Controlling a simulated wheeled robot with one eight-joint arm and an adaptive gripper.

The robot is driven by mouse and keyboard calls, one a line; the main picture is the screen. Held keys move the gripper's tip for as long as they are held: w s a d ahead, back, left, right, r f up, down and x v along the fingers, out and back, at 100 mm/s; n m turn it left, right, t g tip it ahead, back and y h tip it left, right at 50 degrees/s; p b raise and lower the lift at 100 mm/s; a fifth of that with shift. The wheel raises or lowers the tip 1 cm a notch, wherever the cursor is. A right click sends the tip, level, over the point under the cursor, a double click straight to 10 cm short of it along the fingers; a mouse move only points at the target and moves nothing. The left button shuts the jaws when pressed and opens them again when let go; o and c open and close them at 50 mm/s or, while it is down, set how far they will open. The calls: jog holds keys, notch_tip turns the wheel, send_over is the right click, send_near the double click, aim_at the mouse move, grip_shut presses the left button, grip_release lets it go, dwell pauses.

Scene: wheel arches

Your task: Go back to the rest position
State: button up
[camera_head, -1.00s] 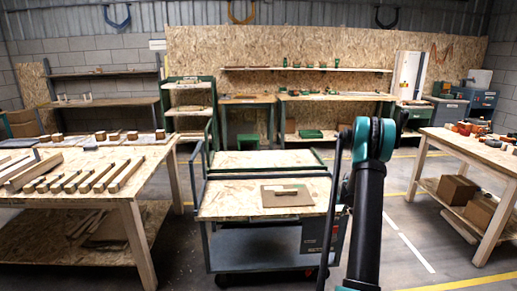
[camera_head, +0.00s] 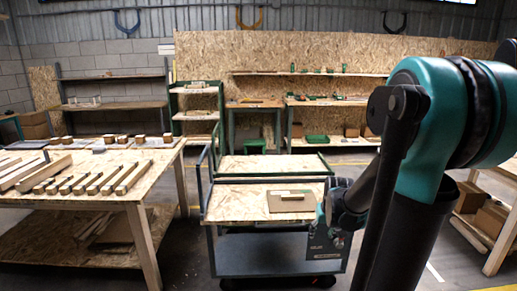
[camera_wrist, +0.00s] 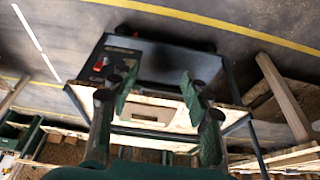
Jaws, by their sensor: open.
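My gripper (camera_wrist: 157,92) is open in the wrist view, with a gap between its two green fingers and nothing held. Beyond the fingers the wrist view shows the cart (camera_wrist: 222,88), seen at a slant. In the head view my teal and black arm fills the right side. Its far end hangs beside the right edge of the cart (camera_head: 235,208), and the fingers cannot be made out clearly there.
A wooden table (camera_head: 133,162) with several bars and blocks stands at the left. Another table at the right is largely hidden behind my arm, with brown boxes (camera_head: 470,196) on its lower shelf. Shelves and benches line the back wall. Open floor lies between cart and right table.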

jog(key=s+a+f, duration=0.1)
jog(key=s, duration=0.6)
jog(key=s+a+f, duration=0.2)
jog(key=s, duration=0.6)
jog(key=shift+s+a, duration=0.2)
jog(key=shift+a, duration=0.1)
